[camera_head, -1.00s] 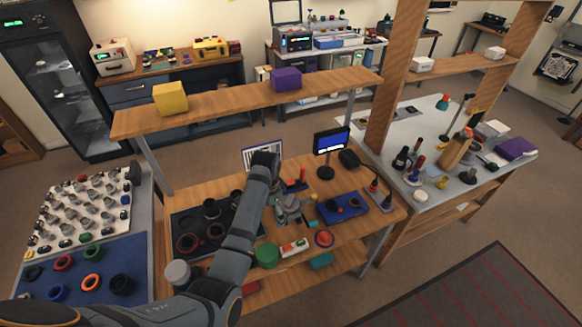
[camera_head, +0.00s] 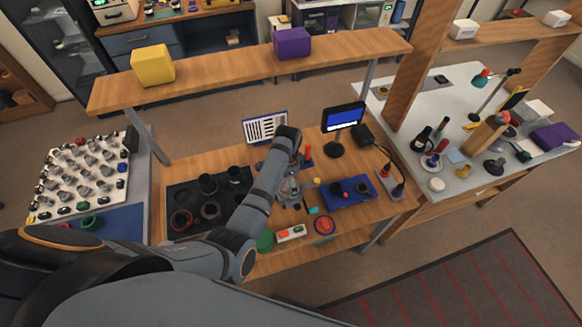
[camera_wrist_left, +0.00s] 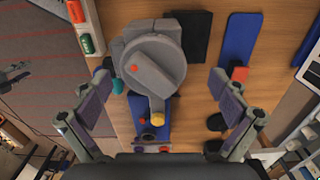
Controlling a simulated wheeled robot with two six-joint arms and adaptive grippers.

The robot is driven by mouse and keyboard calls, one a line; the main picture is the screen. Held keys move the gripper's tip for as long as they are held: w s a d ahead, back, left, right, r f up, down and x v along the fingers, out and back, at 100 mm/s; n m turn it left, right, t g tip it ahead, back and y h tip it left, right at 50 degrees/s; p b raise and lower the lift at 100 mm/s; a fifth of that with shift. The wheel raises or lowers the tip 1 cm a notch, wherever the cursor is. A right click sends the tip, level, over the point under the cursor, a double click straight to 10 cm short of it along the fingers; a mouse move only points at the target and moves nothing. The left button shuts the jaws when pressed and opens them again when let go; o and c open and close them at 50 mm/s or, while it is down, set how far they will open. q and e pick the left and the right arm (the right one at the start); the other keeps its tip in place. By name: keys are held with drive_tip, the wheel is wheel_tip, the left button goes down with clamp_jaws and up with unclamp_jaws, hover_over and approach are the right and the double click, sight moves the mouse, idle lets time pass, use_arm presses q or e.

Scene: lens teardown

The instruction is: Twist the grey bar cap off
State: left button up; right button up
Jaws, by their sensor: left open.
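A grey round cap with a raised bar across it (camera_wrist_left: 150,68) sits on a grey fixture in the left wrist view. An orange dot marks one side and a yellow tip (camera_wrist_left: 157,118) shows at the lower end. My left gripper (camera_wrist_left: 162,76) is open, its fingers apart on either side of the cap and not visibly touching it. In the head view the grey fixture (camera_head: 290,189) stands on the wooden bench, partly hidden by my left arm. The left fingertips are hard to make out there. My right gripper is not in view.
A black tray with dark rings (camera_head: 180,219) lies left of my arm. A small monitor (camera_head: 341,118) stands behind. A wooden shelf (camera_head: 230,75) spans above the bench.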

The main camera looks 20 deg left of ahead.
use_arm(q)
drive_tip(key=shift+s+f, duration=0.2)
drive_tip(key=shift+f, duration=0.15)
drive_tip(key=shift+s+r, duration=0.15)
drive_tip(key=shift+s, duration=0.35)
drive_tip(key=shift+c, duration=1.6)
drive_tip(key=shift+w, duration=0.2)
drive_tip(key=c, duration=0.7)
drive_tip(key=shift+c, duration=1.1)
drive_tip(key=shift+n, duration=1.3)
drive_tip(key=shift+s, duration=0.1)
drive_tip(key=shift+n, duration=1.3)
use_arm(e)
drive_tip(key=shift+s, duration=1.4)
